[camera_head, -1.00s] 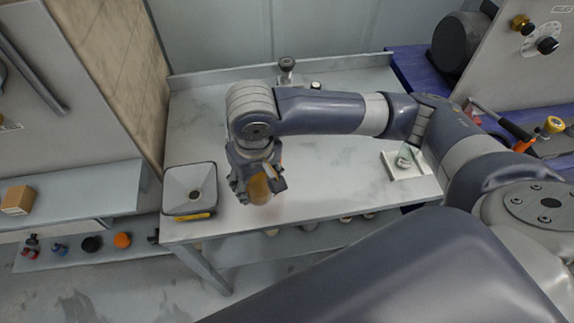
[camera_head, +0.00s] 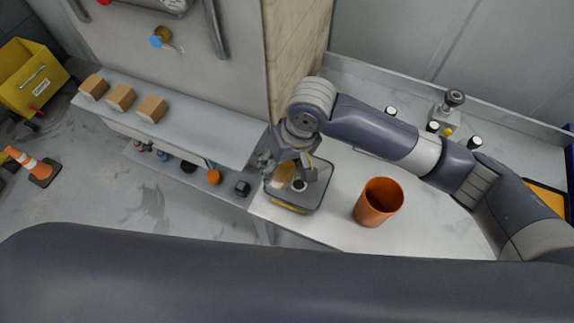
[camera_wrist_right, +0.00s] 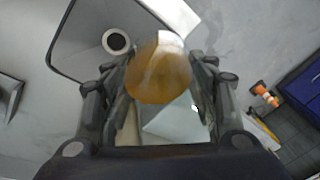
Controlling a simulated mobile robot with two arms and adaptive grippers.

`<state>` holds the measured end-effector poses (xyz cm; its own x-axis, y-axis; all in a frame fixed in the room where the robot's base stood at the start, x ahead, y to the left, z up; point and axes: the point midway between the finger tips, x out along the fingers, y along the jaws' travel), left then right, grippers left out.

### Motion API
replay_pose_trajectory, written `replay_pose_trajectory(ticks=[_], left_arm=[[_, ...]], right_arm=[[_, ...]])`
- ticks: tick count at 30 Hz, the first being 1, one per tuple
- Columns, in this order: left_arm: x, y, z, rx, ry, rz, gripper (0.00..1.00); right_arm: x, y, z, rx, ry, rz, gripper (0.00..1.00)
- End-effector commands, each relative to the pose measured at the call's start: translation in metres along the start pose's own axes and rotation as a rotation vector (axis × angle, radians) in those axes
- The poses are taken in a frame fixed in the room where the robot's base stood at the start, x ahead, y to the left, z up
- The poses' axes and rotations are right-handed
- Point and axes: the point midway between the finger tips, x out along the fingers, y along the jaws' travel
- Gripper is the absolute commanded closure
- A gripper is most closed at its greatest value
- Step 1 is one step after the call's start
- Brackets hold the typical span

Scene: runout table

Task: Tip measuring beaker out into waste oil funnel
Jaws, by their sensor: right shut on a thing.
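My right gripper (camera_head: 284,166) is shut on the measuring beaker (camera_head: 283,175), a clear vessel with amber liquid. The beaker is over the left part of the waste oil funnel (camera_head: 318,197), a square dark-rimmed grey tray with a round drain hole. In the right wrist view the amber beaker (camera_wrist_right: 160,72) sits between the fingers of the right gripper (camera_wrist_right: 160,95). The funnel (camera_wrist_right: 80,55) lies beyond it, its hole to the upper left. I cannot tell how far the beaker is tilted, nor see any liquid falling. My left gripper is not in view.
An orange cup (camera_head: 379,205) stands on the table right of the funnel. A knobbed fitting (camera_head: 447,108) and small black-sided pots stand at the back. A wall panel (camera_head: 297,60) rises behind the funnel. Cardboard boxes (camera_head: 121,97) sit on the left shelf.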

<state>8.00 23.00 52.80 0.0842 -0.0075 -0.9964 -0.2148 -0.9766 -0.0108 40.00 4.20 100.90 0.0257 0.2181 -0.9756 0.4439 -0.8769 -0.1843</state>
Motion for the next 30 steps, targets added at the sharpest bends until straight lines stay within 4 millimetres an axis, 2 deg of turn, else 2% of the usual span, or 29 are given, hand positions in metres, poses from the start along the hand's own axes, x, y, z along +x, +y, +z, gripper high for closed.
replay_pose_trajectory(ticks=[1, 20, 21, 23, 30], left_arm=[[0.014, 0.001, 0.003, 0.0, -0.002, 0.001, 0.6], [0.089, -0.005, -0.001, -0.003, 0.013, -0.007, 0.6], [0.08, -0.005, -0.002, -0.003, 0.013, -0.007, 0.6], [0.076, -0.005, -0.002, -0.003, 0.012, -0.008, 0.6], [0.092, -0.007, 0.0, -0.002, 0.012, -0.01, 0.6]], right_arm=[[0.007, 0.0, 0.0, 0.006, 0.003, -0.036, 0.71], [0.009, -0.02, 0.001, 0.051, 0.002, -0.412, 0.71], [0.001, -0.021, 0.001, 0.065, -0.003, -0.466, 0.71], [-0.004, -0.023, 0.0, 0.08, -0.005, -0.558, 0.71], [-0.012, -0.029, -0.002, 0.111, -0.001, -0.865, 0.71]])
